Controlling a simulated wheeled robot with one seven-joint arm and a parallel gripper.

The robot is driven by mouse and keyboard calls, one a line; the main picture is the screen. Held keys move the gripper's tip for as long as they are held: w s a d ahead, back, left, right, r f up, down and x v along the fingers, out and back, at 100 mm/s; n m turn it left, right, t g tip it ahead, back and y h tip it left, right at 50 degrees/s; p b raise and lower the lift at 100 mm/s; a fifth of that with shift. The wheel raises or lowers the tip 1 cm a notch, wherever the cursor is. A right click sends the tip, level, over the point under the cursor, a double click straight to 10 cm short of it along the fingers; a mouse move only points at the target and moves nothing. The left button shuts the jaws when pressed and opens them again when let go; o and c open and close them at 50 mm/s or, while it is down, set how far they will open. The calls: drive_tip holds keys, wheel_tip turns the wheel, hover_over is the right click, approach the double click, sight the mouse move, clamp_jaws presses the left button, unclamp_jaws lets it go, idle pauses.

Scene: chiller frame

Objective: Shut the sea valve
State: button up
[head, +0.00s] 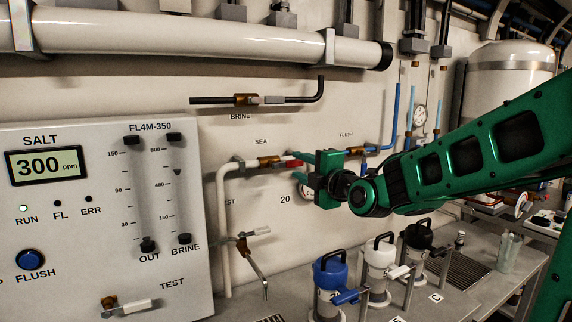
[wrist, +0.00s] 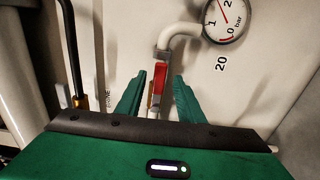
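The sea valve (head: 268,161) is a brass valve on the wall pipe under the label SEA, with a red handle (head: 291,164). In the wrist view the red handle (wrist: 159,76) lies roughly in line with the pipe, with brass showing beside its near end. My gripper (head: 302,166) reaches the valve from the right. In the wrist view its two green fingers (wrist: 160,84) are open, one on each side of the handle, with gaps visible. The handle's near end is partly hidden behind my gripper's body.
A pressure gauge (wrist: 226,19) sits close to the valve. The brine valve (head: 246,99) is above, and a test valve (head: 243,242) below. The control panel (head: 100,220) is at left, showing 300 ppm. Canisters with blue (head: 330,272), white and black tops stand on the bench below.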

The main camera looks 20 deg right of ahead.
drive_tip(key=w+a, duration=0.1)
drive_tip(key=w, duration=0.6)
drive_tip(key=shift+w+a, duration=0.1)
clamp_jaws()
